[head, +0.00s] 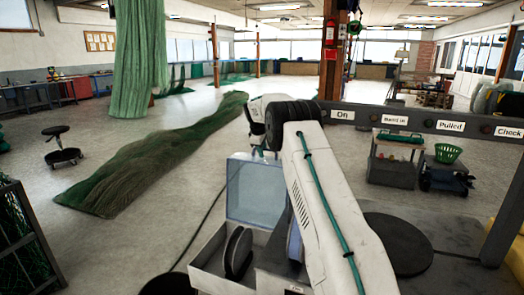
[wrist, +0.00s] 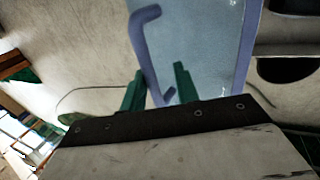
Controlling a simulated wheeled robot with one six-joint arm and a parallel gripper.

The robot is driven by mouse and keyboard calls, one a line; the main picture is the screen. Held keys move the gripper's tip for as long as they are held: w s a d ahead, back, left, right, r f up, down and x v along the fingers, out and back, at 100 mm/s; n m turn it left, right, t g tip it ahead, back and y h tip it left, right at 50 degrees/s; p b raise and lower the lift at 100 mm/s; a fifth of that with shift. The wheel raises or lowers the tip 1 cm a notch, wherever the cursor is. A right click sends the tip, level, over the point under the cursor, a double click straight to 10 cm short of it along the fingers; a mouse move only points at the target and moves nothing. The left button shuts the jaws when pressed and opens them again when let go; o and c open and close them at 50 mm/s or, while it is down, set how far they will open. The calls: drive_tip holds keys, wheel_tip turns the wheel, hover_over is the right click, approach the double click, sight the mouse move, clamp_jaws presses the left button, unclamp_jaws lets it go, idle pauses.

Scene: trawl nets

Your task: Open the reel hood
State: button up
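The reel hood (head: 254,188) is a clear, pale blue panel. In the head view it stands roughly upright at the back of a grey box, with dark reels (head: 238,252) uncovered in front of it. In the wrist view the hood (wrist: 205,50) fills the top middle, with a blue-violet edge and a bent blue-violet handle (wrist: 140,55) on its left. My gripper (wrist: 158,84) has its green fingers apart, with the handle's lower end showing between them. I cannot tell whether they touch it. In the head view my arm hides the gripper.
A rail with labelled signs (head: 451,126) runs at the right. A green net pile (head: 150,165) lies on the floor behind left. A round dark disc (head: 397,245) is right of my arm. A stool (head: 62,150) stands at the left, with clear floor around it.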

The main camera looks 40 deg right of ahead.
drive_tip(key=v, duration=0.7)
drive_tip(key=shift+r, duration=0.35)
drive_tip(key=shift+s+a, duration=0.1)
idle(0.4)
drive_tip(key=s+f+m, duration=0.1)
drive_tip(key=s+a+f+m+g, duration=0.1)
drive_tip(key=f, duration=0.1)
drive_tip(key=s+a+f+y, duration=0.1)
drive_tip(key=s+f, duration=0.1)
drive_tip(key=shift+a+m, duration=0.2)
drive_tip(key=shift+m, duration=0.2)
drive_tip(key=s+a+r+m+g+y, duration=0.15)
drive_tip(key=s+a+r, duration=0.25)
drive_tip(key=s+a, duration=0.8)
drive_tip(key=s+a+r+m+g+y, duration=0.1)
drive_tip(key=s+a+r+m, duration=0.3)
drive_tip(key=s+a, duration=0.9)
drive_tip(key=s+a+t, duration=0.1)
drive_tip(key=s+a, duration=0.2)
drive_tip(key=s, duration=0.6)
drive_tip(key=s+a+n, duration=0.1)
drive_tip(key=s+a, duration=0.2)
drive_tip(key=s, duration=0.6)
drive_tip(key=s+a+n+t, duration=0.1)
drive_tip(key=s+a, duration=0.2)
drive_tip(key=s, duration=0.6)
drive_tip(key=shift+s+a+r+t, duration=0.25)
drive_tip(key=shift+s+a+t, duration=0.05)
drive_tip(key=shift+a+t, duration=0.1)
